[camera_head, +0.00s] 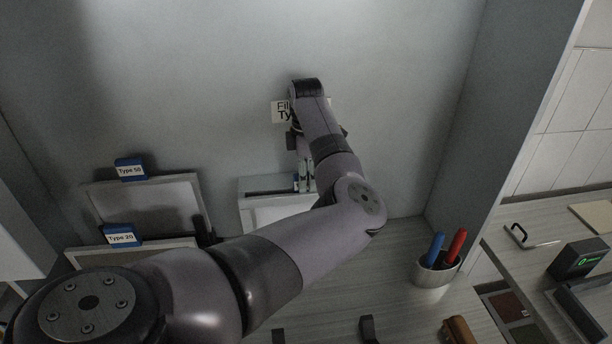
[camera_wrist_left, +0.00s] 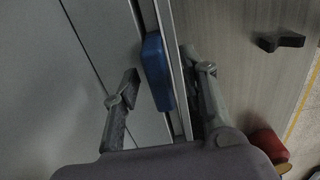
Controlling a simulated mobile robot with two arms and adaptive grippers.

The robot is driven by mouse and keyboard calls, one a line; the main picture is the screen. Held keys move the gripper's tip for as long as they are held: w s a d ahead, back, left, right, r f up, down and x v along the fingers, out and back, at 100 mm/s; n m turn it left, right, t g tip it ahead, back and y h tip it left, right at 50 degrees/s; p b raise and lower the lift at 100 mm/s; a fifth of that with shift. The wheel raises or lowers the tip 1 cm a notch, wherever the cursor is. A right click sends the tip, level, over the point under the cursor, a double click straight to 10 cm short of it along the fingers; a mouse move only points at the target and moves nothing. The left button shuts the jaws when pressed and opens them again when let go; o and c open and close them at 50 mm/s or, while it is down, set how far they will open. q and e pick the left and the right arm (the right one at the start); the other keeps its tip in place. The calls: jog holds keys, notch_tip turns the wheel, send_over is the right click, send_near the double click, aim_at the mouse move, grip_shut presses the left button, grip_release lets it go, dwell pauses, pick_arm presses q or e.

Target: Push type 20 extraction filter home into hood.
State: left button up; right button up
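A framed filter panel with a blue "Type 20" tab (camera_head: 121,235) stands at the left, in front of another with a blue "Type 50" tab (camera_head: 130,169). A white box-like housing with a dark top slot (camera_head: 272,191), apparently the hood, stands at centre, partly hidden by my left arm. My left gripper (camera_head: 304,176) points down at its right side. In the left wrist view, its spread fingers (camera_wrist_left: 165,82) stand either side of a blue tab (camera_wrist_left: 157,72) on a thin panel edge, with visible gaps. That tab's label is hidden. My right gripper is out of view.
A white cup (camera_head: 436,275) with blue and red pens stands right of the housing. A grey partition (camera_head: 465,110) rises at the right. A sign (camera_head: 281,112) behind my wrist is partly covered. Worktop (camera_head: 390,248) between housing and cup is clear.

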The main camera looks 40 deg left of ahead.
pick_arm(q)
notch_tip(320, 180, up, 12)
dwell(0.6)
dwell(0.5)
